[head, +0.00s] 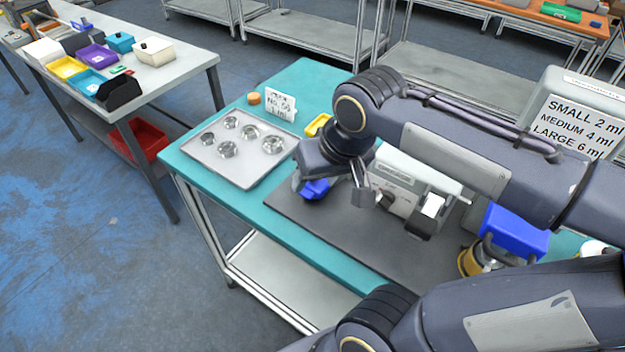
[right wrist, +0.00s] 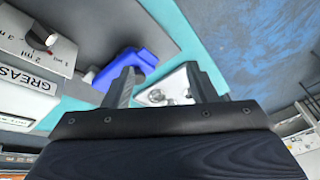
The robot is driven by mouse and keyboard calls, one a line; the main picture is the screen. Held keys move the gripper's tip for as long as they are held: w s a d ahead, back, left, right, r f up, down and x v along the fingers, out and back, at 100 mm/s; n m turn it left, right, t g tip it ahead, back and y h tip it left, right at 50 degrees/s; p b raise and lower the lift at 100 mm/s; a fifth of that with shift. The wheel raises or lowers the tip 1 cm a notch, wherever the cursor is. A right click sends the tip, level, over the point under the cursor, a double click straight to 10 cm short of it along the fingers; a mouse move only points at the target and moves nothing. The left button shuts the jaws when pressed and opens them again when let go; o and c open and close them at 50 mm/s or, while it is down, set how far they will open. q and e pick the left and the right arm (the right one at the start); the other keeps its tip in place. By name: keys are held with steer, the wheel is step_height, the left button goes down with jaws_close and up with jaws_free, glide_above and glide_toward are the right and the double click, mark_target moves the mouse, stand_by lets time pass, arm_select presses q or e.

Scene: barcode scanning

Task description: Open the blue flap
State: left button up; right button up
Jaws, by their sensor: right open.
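A small blue part (head: 316,189) sits low on the dark mat, left of the white grease machine (head: 398,170). In the right wrist view the blue part (right wrist: 138,62) is bent, with its end beside the left-hand finger; I cannot tell whether they touch. A larger blue block (head: 515,232) stands above a yellow ring-shaped thing at the right. I cannot tell which is the flap. My right gripper (head: 335,188) is open and points down near the small blue part; its fingers (right wrist: 160,82) are apart with nothing between them. My left gripper is not in view.
A grey tray (head: 201,160) with several metal cups lies left on the teal table (head: 312,80). A number card (head: 281,105) and a yellow box (head: 318,125) stand behind. A sign (head: 575,122) with volumes is at right. The dark mat (head: 345,232) is clear in front.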

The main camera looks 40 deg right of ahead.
steer(key=w+d+f+h+b, duration=0.1)
steer(key=w+d+f, duration=0.1)
steer(key=w, duration=0.1)
steer(key=w+d+f+m+h+b, duration=0.1)
steer(key=w+f+b, duration=0.1)
steer(key=f, duration=0.1)
steer(key=w+d+f+m+b, duration=0.1)
steer(key=w+d+f, duration=0.1)
steer(key=w+f, duration=0.1)
steer(key=shift+w+d+g+h+b, duration=0.3)
steer(key=shift+h+b, duration=0.1)
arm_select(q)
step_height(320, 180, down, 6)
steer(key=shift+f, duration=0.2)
arm_select(e)
jaws_close()
